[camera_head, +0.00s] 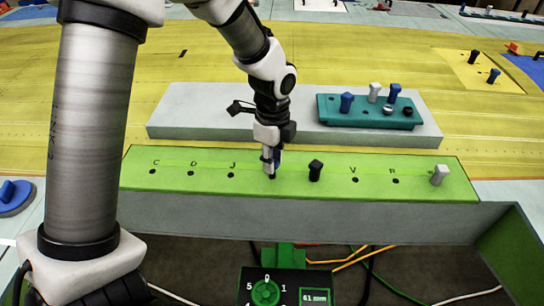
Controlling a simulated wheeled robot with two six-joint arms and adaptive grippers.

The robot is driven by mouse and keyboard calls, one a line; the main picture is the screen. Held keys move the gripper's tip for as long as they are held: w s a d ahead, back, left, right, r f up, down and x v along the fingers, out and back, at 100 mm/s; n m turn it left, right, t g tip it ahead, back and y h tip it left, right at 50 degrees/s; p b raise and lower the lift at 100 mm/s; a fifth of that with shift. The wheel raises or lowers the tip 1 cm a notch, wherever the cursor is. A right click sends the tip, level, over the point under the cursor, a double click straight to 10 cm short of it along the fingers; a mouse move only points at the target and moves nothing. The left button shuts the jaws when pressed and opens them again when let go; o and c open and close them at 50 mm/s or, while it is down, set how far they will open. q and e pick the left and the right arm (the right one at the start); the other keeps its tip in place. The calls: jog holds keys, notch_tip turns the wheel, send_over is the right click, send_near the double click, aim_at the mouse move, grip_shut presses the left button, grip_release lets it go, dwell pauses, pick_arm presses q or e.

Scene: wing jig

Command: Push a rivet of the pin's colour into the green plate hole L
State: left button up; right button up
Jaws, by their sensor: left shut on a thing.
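The green plate (290,195) is a long bar with a row of lettered holes. C, D and J are readable at left, V and R at right. My left gripper (270,168) points down at the plate between J and a black rivet (315,170). The black rivet stands upright in the plate. A light grey pin (440,174) stands at the right end. My right gripper is out of view.
Behind the plate, a teal rack (335,117) on a grey block (200,112) holds blue, light grey and dark rivets. A dial panel (266,292) with a 61 mm display (315,297) is below the front edge. Cables hang there. The yellow wing skin (350,55) lies beyond.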

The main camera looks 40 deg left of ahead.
pick_arm(q)
jog(key=shift+s, duration=0.1)
jog(key=shift+f, duration=0.15)
jog(key=shift+f+b, duration=0.65)
jog(key=shift+f, duration=0.55)
jog(key=o, duration=1)
